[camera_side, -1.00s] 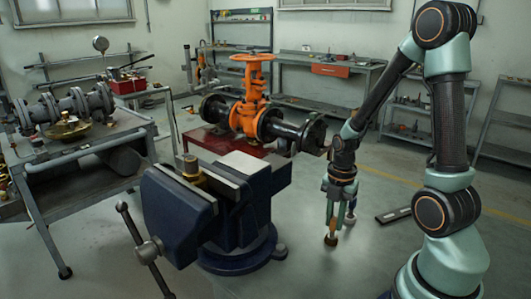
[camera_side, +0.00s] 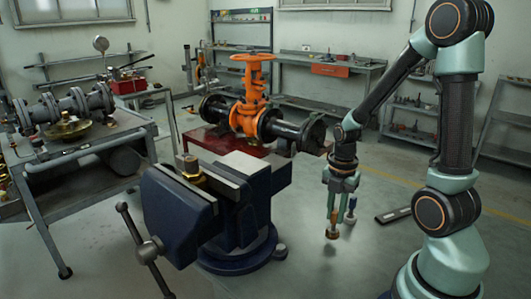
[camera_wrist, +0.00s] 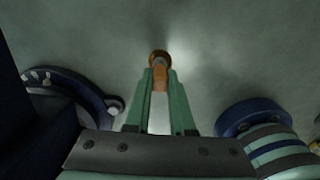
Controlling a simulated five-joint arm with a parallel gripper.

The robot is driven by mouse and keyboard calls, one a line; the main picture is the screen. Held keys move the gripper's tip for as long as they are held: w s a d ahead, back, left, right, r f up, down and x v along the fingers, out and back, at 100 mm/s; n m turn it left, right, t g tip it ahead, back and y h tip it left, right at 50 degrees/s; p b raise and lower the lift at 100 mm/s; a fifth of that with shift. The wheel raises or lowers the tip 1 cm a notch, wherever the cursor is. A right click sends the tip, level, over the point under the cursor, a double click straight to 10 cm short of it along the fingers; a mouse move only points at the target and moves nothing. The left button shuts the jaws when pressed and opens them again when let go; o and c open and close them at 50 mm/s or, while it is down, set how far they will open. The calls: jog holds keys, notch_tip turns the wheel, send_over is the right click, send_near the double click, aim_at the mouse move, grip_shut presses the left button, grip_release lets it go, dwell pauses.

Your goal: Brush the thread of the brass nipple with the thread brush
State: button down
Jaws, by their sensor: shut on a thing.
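The brass nipple (camera_side: 190,168) stands upright in the jaws of the blue bench vise (camera_side: 235,205) at the middle of the side view. My gripper (camera_side: 333,222) is to the right of the vise, pointing down, apart from the nipple. It is shut on what looks like the thread brush (camera_side: 332,234), whose brown-orange end sticks out below the fingertips. In the wrist view, the brush's orange-brown end (camera_wrist: 158,60) shows between the green fingertips (camera_wrist: 160,80). Most of the brush is hidden by the fingers.
A small blue and white thing (camera_side: 350,215) stands just right of my gripper. A dark flat bar (camera_side: 394,215) lies farther right. An orange gate valve (camera_side: 250,100) stands behind the vise. The vise handle (camera_side: 140,235) juts out at the front left.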

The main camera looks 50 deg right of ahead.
jog(key=shift+r, duration=1.4)
jog(key=shift+r, duration=0.15)
notch_tip(320, 180, up, 32)
jog(key=w+a+r, duration=0.1)
jog(key=w+a, duration=1)
jog(key=w, duration=0.1)
jog(key=w+a+f, duration=0.1)
jog(key=w+a, duration=0.3)
jog(key=a, duration=1.2)
notch_tip(320, 180, down, 10)
jog(key=shift+d, duration=0.25)
jog(key=shift+f, duration=0.15)
jog(key=shift+w, duration=0.5)
